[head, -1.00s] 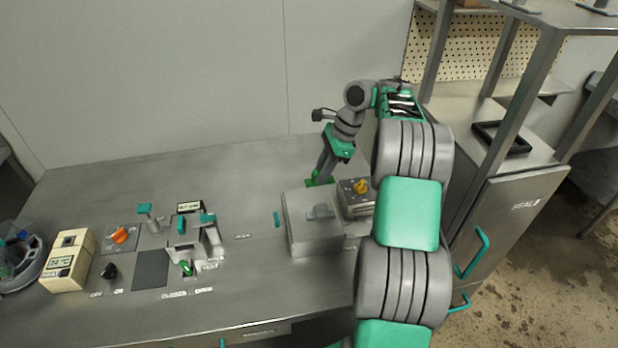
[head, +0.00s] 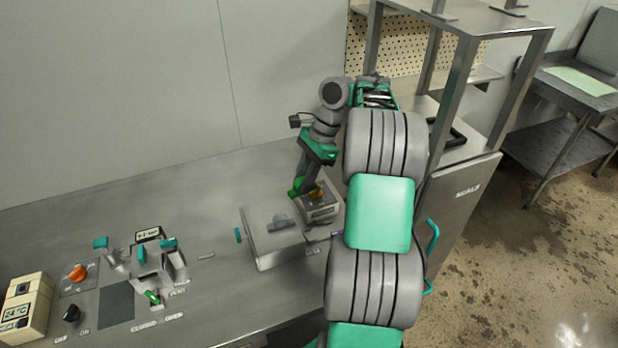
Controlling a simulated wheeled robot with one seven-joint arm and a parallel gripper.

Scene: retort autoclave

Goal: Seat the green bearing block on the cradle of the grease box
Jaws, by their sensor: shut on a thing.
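My gripper (head: 301,186) points down at the back of the bench and is shut on a small green block (head: 296,189), the bearing block. The block is at the back left edge of a small grey box (head: 322,212) with a dark top, a yellow-orange part (head: 318,193) and a label too small to read. This looks like the grease box. The gripper partly hides its top, so I cannot tell the cradle's shape or whether the block touches it.
A larger steel box (head: 275,250) with a teal handle stands left of the small box. Further left are an orange knob (head: 77,273), teal-topped levers (head: 155,262) and a cream meter (head: 25,308). A steel shelf rack (head: 455,80) rises at the right. The bench's back left is clear.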

